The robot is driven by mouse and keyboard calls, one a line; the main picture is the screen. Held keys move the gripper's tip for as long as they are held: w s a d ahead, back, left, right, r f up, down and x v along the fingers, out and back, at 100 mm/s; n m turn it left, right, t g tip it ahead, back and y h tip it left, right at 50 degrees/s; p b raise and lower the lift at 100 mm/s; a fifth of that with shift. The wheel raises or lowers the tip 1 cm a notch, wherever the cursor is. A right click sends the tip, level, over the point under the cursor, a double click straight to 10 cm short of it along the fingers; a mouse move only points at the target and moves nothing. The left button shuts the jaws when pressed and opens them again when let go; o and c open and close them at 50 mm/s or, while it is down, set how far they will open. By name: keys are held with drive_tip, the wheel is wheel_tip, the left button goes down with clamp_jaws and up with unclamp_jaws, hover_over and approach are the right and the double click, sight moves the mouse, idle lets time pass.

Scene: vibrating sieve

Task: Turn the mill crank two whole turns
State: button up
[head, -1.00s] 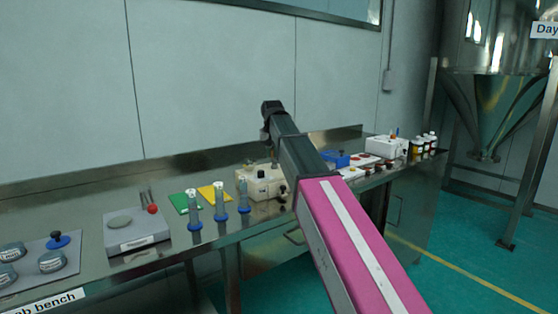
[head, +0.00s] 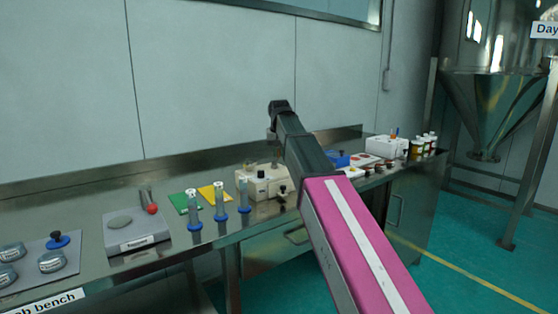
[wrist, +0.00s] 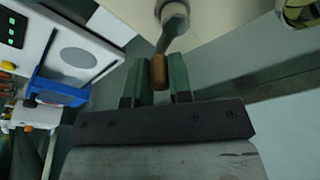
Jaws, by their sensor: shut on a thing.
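The mill (head: 262,183) is a cream box on the bench in the head view, partly behind my arm. In the wrist view its pale body (wrist: 125,18) fills the top, with a grey metal crank arm (wrist: 175,28) coming off a round hub. The crank's brown handle (wrist: 158,70) sits between the two green fingers of my gripper (wrist: 160,82), which is shut on it.
Blue-footed tubes (head: 219,207) stand left of the mill, near green and yellow cards (head: 212,193). A grey scale (head: 135,229) is further left. A blue box (head: 342,159) and a white box (head: 385,147) stand to the right. A wall rises behind the bench.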

drive_tip(key=shift+s+d, duration=0.2)
drive_tip(key=shift+d, duration=0.1)
drive_tip(key=shift+s+d, duration=0.2)
drive_tip(key=shift+s, duration=0.1)
drive_tip(key=o, duration=0.8)
drive_tip(key=w+v, duration=0.1)
drive_tip(key=v, duration=0.5)
drive_tip(key=shift+r, duration=0.55)
drive_tip(key=shift+w, duration=0.1)
